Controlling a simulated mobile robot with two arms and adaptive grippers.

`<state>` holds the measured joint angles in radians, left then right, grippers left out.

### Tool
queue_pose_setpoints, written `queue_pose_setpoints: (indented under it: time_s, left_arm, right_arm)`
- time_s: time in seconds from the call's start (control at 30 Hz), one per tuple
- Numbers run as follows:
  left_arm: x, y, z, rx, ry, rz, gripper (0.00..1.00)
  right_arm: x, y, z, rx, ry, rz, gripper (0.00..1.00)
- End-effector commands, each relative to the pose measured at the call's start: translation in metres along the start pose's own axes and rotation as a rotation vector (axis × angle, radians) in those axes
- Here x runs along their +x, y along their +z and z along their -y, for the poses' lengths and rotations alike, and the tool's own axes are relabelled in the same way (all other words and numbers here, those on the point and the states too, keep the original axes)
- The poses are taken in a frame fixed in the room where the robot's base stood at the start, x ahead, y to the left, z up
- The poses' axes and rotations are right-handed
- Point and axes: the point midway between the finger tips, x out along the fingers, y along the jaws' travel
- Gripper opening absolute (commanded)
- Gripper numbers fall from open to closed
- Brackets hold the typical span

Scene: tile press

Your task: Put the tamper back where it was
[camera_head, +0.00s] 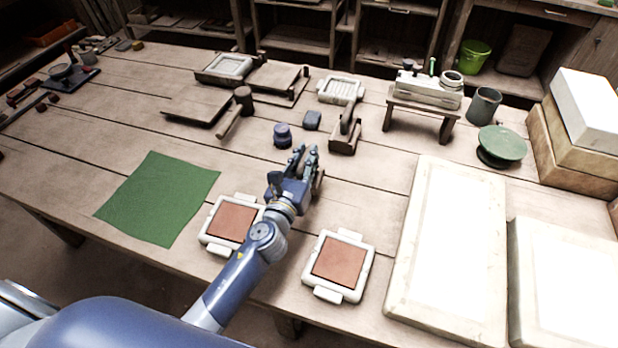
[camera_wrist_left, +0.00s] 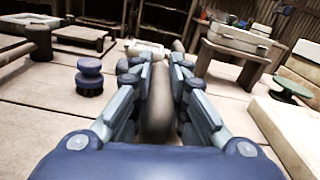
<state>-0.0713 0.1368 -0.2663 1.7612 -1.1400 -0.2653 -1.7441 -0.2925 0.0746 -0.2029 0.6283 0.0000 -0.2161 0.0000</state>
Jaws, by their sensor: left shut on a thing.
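My left gripper (camera_head: 303,160) is shut on the tamper, whose grey-brown rounded body (camera_wrist_left: 158,108) stands between the two fingers in the left wrist view. In the head view only a brown edge of the tamper (camera_head: 319,184) shows beside the fingers; the rest is hidden behind my gripper. I cannot tell whether its bottom touches the table. Two white tile moulds filled with red-brown clay lie near the front edge: the left mould (camera_head: 207,236) is partly behind my arm, the right mould (camera_head: 327,293) is clear. My right gripper is not in view.
A green cloth (camera_head: 160,198) lies left. Large pale slabs (camera_head: 448,240) fill the right. Bare table lies between gripper and slabs.

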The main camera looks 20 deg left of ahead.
Motion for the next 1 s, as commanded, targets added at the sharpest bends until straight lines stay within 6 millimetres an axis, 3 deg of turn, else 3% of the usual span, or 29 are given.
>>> queue_pose_setpoints:
  time_s: [0.17,0.4,0.53,0.77,0.8,0.87,0.9,1.0]
  left_arm:
    - [0.001,-0.012,-0.002,0.0,-0.001,0.004,0.0]
    - [0.001,-0.041,-0.006,-0.001,-0.001,0.004,0.0]
    - [0.001,-0.039,-0.006,0.0,-0.002,0.005,0.0]
    - [0.001,-0.043,-0.006,0.001,-0.002,0.004,0.0]
    - [0.0,-0.044,-0.007,0.001,-0.001,0.002,0.17]
    - [0.0,-0.043,-0.006,0.0,-0.001,0.002,0.31]
    - [0.0,-0.043,-0.007,0.0,-0.001,0.002,0.35]
    - [0.0,-0.043,-0.007,0.0,-0.001,0.001,0.35]
  right_arm:
    - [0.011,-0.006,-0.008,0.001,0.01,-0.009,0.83]
    - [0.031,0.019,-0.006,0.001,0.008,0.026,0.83]
    - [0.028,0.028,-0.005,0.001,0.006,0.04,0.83]
    - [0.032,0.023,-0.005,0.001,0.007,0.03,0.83]
    - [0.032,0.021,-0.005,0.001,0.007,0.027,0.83]
    - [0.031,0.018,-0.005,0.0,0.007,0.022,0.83]
    - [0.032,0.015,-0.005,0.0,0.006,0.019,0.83]
    - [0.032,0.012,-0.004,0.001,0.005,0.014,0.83]
